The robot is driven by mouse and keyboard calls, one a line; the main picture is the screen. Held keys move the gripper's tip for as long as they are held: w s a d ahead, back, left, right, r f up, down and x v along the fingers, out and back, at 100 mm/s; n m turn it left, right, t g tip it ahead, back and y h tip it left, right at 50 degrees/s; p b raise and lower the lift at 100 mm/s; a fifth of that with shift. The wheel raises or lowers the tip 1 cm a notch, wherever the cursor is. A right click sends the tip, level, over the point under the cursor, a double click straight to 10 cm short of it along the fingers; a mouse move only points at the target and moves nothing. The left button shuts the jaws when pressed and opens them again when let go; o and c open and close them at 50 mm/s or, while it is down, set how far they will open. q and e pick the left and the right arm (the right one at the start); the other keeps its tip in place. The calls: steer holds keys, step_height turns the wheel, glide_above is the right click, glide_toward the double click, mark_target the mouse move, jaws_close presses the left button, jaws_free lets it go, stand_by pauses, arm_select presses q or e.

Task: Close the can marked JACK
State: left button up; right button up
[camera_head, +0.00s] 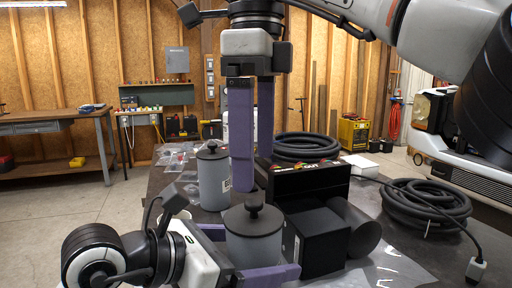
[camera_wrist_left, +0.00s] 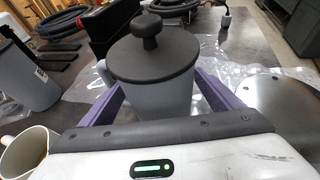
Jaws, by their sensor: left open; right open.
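A grey can (camera_head: 254,246) with a dark round lid (camera_head: 238,219) and knob stands at the front of the table. In the left wrist view the lid (camera_wrist_left: 152,63) covers the top of the can (camera_wrist_left: 165,100); whether it is fully seated I cannot tell. My left gripper (camera_head: 252,252) is open, its purple fingers on either side of this can. My right gripper (camera_head: 254,175) is open, pointing down just above the knob. A second grey can (camera_head: 213,182) with a dark lid and a label stands behind to the left. I see no readable JACK marking on either can.
A black box (camera_head: 316,244) and a dark cylinder (camera_head: 358,232) stand close right of the front can. A black crate (camera_head: 312,183) is behind. Coiled hoses (camera_head: 425,203) lie at right. A mug (camera_wrist_left: 30,153) shows at left in the wrist view.

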mark_target(230, 254)
arm_select(q)
steer(key=v, duration=1)
steer(key=shift+a+r, duration=0.1)
